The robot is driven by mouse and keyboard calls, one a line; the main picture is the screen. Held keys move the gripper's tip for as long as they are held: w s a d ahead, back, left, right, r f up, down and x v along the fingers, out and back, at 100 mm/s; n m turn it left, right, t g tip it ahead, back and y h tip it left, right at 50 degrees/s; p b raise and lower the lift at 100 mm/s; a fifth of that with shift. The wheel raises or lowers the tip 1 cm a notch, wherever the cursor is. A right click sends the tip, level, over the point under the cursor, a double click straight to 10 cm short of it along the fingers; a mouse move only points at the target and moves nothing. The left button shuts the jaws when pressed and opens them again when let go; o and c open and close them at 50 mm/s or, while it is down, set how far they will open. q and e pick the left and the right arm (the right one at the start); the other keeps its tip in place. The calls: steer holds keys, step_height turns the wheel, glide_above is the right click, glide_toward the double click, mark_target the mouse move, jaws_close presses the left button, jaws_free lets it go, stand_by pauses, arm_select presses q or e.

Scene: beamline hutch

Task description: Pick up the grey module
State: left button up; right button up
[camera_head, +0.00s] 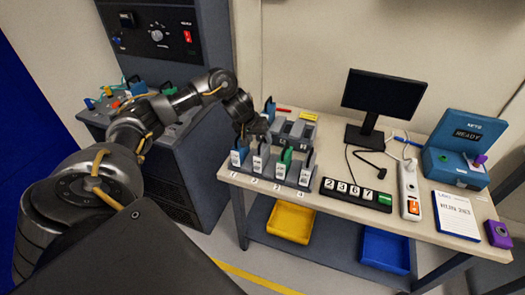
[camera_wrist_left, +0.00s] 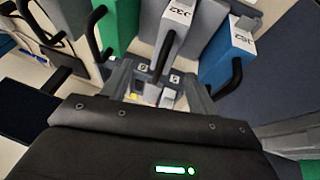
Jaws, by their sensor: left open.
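The grey module (camera_head: 260,162) stands in a row of modules at the table's front left, between a blue module (camera_head: 238,157) and a green module (camera_head: 283,161). In the left wrist view the grey module (camera_wrist_left: 207,28) has a label and a black handle, with the green module (camera_wrist_left: 118,22) on its left and the blue module (camera_wrist_left: 222,62) on its right. My left gripper (camera_head: 255,132) is just above and behind the row. Its fingers (camera_wrist_left: 160,88) are open, one each side of the handle's end; contact cannot be told. My right gripper is not in view.
Another module (camera_head: 306,166) ends the row. Grey holders (camera_head: 293,130) stand behind. To the right are a number block (camera_head: 355,194), a monitor (camera_head: 384,96), a power strip (camera_head: 409,188) and a blue key box (camera_head: 456,155). A dark cabinet (camera_head: 200,190) stands left of the table.

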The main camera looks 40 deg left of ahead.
mark_target(263, 146)
arm_select(q)
steer(key=shift+s, duration=0.1)
steer(key=shift+a+f, duration=0.1)
steer(key=shift+f, duration=0.15)
steer(key=x, duration=0.4)
steer(key=shift+w+a+f, duration=0.2)
steer(key=shift+f, duration=0.15)
steer(key=c, duration=1.2)
